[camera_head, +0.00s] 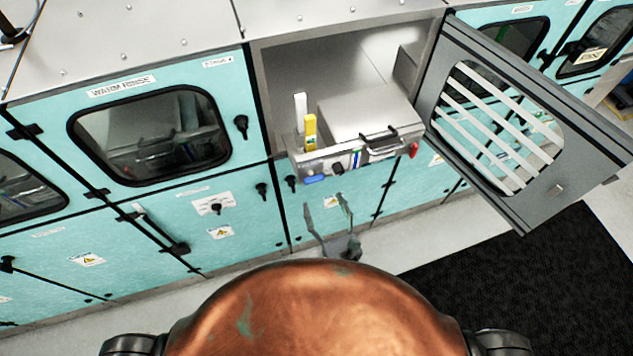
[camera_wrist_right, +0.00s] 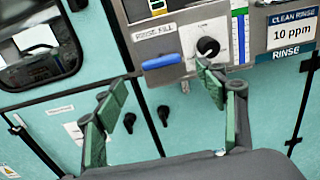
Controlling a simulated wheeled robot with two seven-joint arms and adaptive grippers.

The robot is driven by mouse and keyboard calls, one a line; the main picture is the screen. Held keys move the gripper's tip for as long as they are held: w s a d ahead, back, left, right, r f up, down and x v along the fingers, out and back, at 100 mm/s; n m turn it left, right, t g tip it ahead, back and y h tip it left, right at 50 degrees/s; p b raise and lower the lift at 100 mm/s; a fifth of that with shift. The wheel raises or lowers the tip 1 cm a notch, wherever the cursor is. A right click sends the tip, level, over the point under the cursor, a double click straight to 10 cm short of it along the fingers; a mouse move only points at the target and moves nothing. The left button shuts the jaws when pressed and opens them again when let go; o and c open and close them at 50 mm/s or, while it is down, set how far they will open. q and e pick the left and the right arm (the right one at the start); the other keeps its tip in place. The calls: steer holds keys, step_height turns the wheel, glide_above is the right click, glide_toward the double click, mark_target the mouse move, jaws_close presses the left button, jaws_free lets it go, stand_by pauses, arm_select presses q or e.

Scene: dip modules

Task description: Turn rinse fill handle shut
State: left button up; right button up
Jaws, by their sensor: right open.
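The rinse fill handle is a blue bar (camera_wrist_right: 161,62) under the RINSE FILL label (camera_wrist_right: 155,30) in the right wrist view. It lies roughly level along the lower edge of the metal panel. In the head view the blue handle (camera_head: 315,179) is at the panel's lower left corner. My right gripper (camera_head: 324,204) is open and empty just below and in front of the panel. In the right wrist view its green-padded fingers (camera_wrist_right: 160,82) stand wide apart, with the blue handle beyond and between them, apparently untouched. My left gripper is not in view.
A black knob (camera_wrist_right: 208,47) sits right of the handle. The panel's unit (camera_head: 370,105) is in an open bay. A grey slatted door (camera_head: 480,60) stands open at right. Black latch knobs (camera_wrist_right: 163,114) are on the teal cabinet below. A black mat (camera_head: 520,285) covers the floor.

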mark_target(315, 182)
steer(key=p+x, duration=0.1)
steer(key=x, duration=0.6)
steer(key=shift+w+f, duration=0.1)
steer(key=shift+w, duration=0.1)
steer(key=shift+c, duration=0.6)
steer(key=c, duration=1)
steer(key=shift+c, duration=0.2)
